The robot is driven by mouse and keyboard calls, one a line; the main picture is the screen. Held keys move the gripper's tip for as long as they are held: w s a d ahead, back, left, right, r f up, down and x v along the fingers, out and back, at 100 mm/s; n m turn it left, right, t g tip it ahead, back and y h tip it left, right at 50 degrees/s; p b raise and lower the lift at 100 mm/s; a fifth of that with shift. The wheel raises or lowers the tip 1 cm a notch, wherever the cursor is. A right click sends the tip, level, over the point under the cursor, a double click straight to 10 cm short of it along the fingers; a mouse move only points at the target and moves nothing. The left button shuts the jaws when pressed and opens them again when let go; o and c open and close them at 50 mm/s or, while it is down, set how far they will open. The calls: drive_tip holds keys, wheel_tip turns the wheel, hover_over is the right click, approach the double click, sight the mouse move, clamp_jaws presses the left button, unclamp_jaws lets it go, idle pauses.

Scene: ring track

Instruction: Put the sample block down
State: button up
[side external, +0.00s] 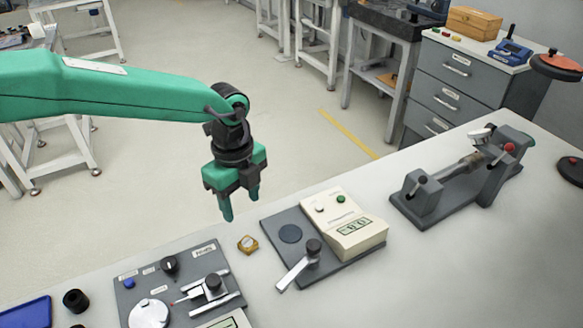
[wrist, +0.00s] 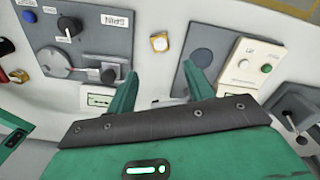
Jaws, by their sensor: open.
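The sample block (side external: 248,244) is a small brass-coloured block with a pale round top. It sits on the white bench between two grey device plates. In the wrist view the block (wrist: 159,42) lies beyond my fingertips, roughly between them in line. My gripper (side external: 240,205) has green fingers and hangs above the bench near the block, apart from it. In the wrist view my gripper (wrist: 160,82) shows its two fingers spread, with nothing between them.
Left of the block is a grey panel (side external: 205,262) with a knob, disc and lever. Right of it is a plate with a cream meter box (side external: 345,225) and a lever. A clamp-like fixture (side external: 430,195) stands further right. Bare bench surrounds the block.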

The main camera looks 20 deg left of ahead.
idle(0.3)
drive_tip(key=s+a+r+n+t, duration=0.1)
drive_tip(key=s+a+r+n, duration=0.2)
drive_tip(key=a+r+n, duration=0.4)
drive_tip(key=s+a+r+n+t, duration=0.1)
drive_tip(key=s+a+r+n, duration=0.3)
drive_tip(key=a, duration=0.5)
drive_tip(key=s+a+r+n+t, duration=0.1)
drive_tip(key=s+a+n+t, duration=0.2)
drive_tip(key=s+a+n, duration=0.8)
drive_tip(key=shift+s+a+t, duration=0.3)
drive_tip(key=shift+s+a, duration=0.7)
drive_tip(key=shift+s, duration=0.35)
